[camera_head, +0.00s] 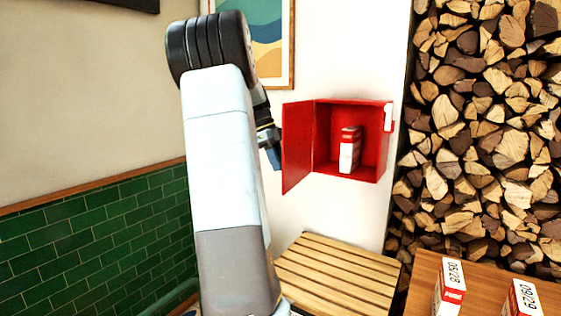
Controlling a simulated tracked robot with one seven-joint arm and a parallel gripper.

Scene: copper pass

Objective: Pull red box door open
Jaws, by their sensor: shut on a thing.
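The red box (377,110) hangs on the white wall, its front open. Its red door (298,148) is swung out to the left and stands open at a wide angle. A red and white carton (349,150) stands inside the box. My gripper (272,148) is at the left edge of the door, partly hidden behind my arm. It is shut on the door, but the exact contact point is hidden.
A slatted wooden bench (335,275) stands below the box. A wooden table (490,300) at the lower right bears two red and white cartons (449,288) (522,298). Stacked firewood (480,130) fills the right side. Green tiles (90,240) line the left wall.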

